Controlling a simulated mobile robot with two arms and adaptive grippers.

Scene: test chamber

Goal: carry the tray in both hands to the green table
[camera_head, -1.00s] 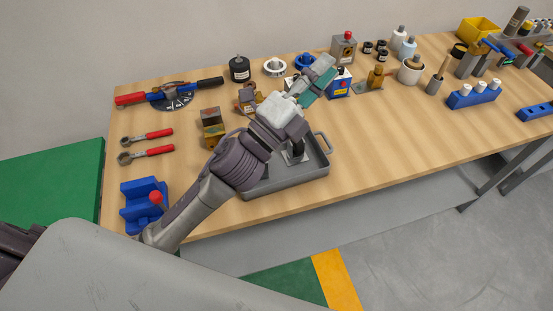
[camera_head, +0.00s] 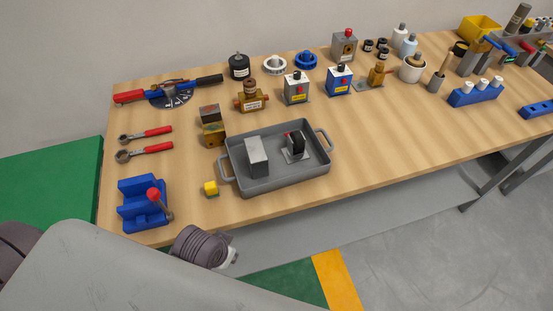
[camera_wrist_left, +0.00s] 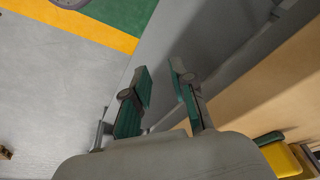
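The grey tray (camera_head: 287,184) stands on the wooden workbench, with a looped handle at its left end and another at its right. In it are a grey block (camera_head: 257,158) and a grey plate with a dark upright part marked red (camera_head: 296,146). A green surface (camera_head: 50,182), which looks like the green table, lies left of the bench. My left wrist (camera_head: 203,246) is in front of the bench edge, apart from the tray; its fingers are hidden in the head view. In the left wrist view my left gripper (camera_wrist_left: 161,76) is open and empty. My right gripper is not in view.
A blue vice-like block with a red knob (camera_head: 145,205) stands at the bench's front left corner. Wrenches (camera_head: 145,152), blocks and bottles line the back and left.

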